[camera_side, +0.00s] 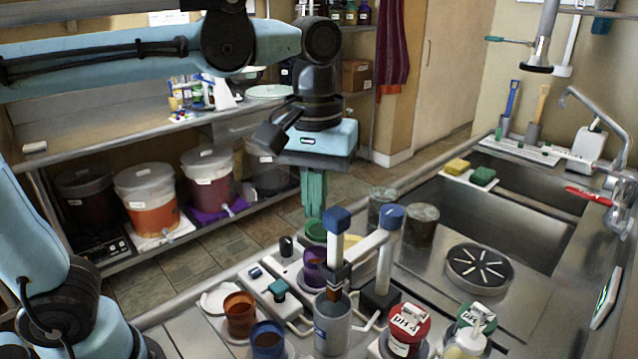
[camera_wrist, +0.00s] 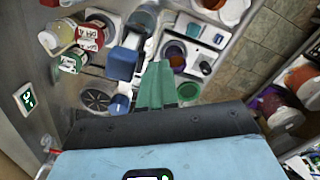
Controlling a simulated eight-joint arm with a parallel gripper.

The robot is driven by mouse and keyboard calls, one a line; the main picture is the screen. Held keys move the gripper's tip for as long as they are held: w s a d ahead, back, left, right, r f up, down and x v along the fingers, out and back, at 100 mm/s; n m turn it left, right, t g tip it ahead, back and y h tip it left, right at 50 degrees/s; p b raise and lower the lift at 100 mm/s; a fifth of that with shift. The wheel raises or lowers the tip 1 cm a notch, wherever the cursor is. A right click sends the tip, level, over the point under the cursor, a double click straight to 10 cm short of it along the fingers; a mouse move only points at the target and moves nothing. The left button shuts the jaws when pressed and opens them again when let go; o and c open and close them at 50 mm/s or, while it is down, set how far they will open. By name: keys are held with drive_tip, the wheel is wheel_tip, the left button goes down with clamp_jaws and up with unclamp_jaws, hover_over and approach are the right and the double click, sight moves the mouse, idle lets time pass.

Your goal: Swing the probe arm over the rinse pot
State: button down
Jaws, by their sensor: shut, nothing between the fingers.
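The probe arm (camera_side: 366,246) is a white bar on a white post with a blue cap, above a black base. It reaches toward the front left. A blue-topped probe (camera_side: 338,222) hangs from its end, its lower part inside or just behind the rim of a grey pot (camera_side: 332,330) with a blue label. I cannot tell whether this is the rinse pot. My gripper (camera_side: 314,213) is shut and empty, its green fingers pointing down behind and left of the probe. In the wrist view, the fingers (camera_wrist: 158,66) are beside the probe arm's blue block (camera_wrist: 122,63).
Brown (camera_side: 240,314), blue (camera_side: 267,340) and purple (camera_side: 315,267) cups stand around the white console. A red-lidded pH 4 bottle (camera_side: 405,330) is at the front. Two dark canisters stand behind the probe arm. The sink (camera_side: 470,215) is at right.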

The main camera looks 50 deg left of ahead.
drive_tip(key=shift+a, duration=0.15)
wheel_tip(320, 180, up, 6)
drive_tip(key=a, duration=0.1)
drive_tip(key=shift+w, duration=0.2)
idle(0.8)
idle(1.0)
